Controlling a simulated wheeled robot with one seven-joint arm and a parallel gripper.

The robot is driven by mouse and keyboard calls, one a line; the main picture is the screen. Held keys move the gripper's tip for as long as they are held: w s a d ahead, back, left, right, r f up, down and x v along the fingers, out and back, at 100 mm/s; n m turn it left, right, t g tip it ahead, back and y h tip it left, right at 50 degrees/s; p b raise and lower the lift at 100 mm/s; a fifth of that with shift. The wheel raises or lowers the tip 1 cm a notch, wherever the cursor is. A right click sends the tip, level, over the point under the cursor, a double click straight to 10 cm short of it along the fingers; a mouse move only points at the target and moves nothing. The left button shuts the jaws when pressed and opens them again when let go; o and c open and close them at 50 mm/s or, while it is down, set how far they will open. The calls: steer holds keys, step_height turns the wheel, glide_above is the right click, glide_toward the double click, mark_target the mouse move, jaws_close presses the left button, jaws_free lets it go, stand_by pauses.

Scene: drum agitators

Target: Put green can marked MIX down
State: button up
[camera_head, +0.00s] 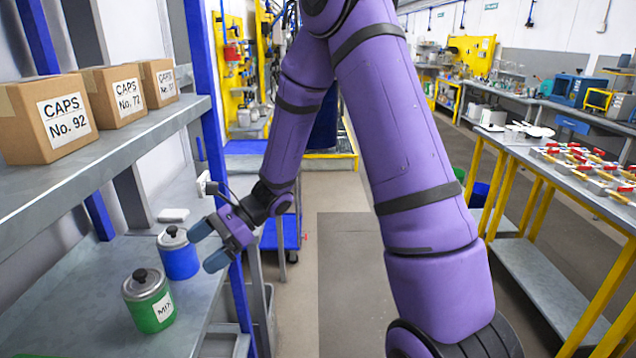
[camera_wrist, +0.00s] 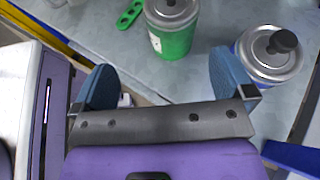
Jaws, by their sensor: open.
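The green can marked MIX (camera_head: 150,312) stands upright on the grey lower shelf (camera_head: 75,300), near its front edge. It has a grey metal lid with a black knob. My gripper (camera_head: 208,246) is open and empty, to the right of the green can and apart from it. In the wrist view the green can (camera_wrist: 174,38) is beyond the gap between my blue fingers (camera_wrist: 166,80), with its top cut off by the frame edge. A blue can (camera_head: 180,262) with a similar lid stands upright behind the green one; it also shows in the wrist view (camera_wrist: 270,58), right of my fingers.
Three cardboard CAPS boxes (camera_head: 130,92) stand on the upper shelf (camera_head: 130,140). A blue post (camera_head: 206,100) rises at the shelf's front edge. A flat green piece with holes (camera_wrist: 130,14) lies near the green can. A workbench (camera_head: 560,160) is at right.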

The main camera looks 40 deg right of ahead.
steer(key=s+d+r+n+t+h, duration=0.1)
steer(key=s+d+r+n+h, duration=0.3)
steer(key=s+r+n, duration=0.2)
steer(key=s+d+r+n+t+h, duration=0.2)
steer(key=s+d+r+n+h, duration=0.3)
steer(key=s+r, duration=0.3)
steer(key=s+d+r+n+t+h, duration=0.1)
steer(key=s+d+r+n+h, duration=0.3)
steer(key=s, duration=0.7)
step_height(320, 180, up, 4)
steer(key=n, duration=0.2)
steer(key=shift+s+d+n+t, duration=0.3)
steer(key=shift+d, duration=0.05)
